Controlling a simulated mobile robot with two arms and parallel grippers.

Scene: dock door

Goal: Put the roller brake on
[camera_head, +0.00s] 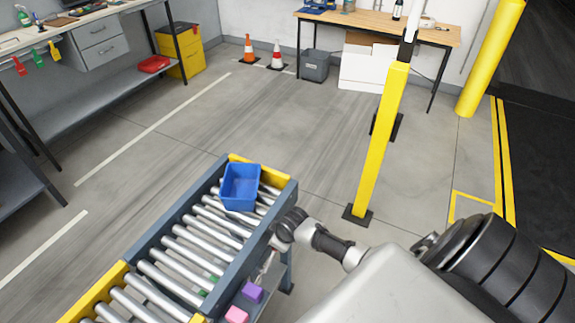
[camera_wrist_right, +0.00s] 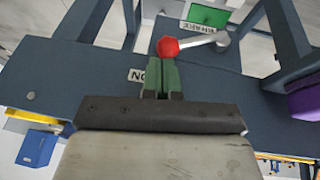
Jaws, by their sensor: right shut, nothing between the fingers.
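The roller brake lever shows in the right wrist view as a metal rod (camera_wrist_right: 197,41) with a red knob (camera_wrist_right: 167,47) at its left end and a round pivot at its right end. It lies across the blue-grey side of the roller conveyor (camera_head: 193,239). My right gripper (camera_wrist_right: 162,66) is shut and empty, its green fingertips right at the knob's near edge. I cannot tell whether they touch it. A label partly reading "NO" is beside the fingers, and another label is above the rod. My left gripper is not in view.
A blue bin (camera_head: 240,187) sits on the rollers at the far end. A purple block (camera_head: 252,291) and a pink block (camera_head: 236,314) are along the conveyor's right side. A yellow post (camera_head: 377,145) stands to the right.

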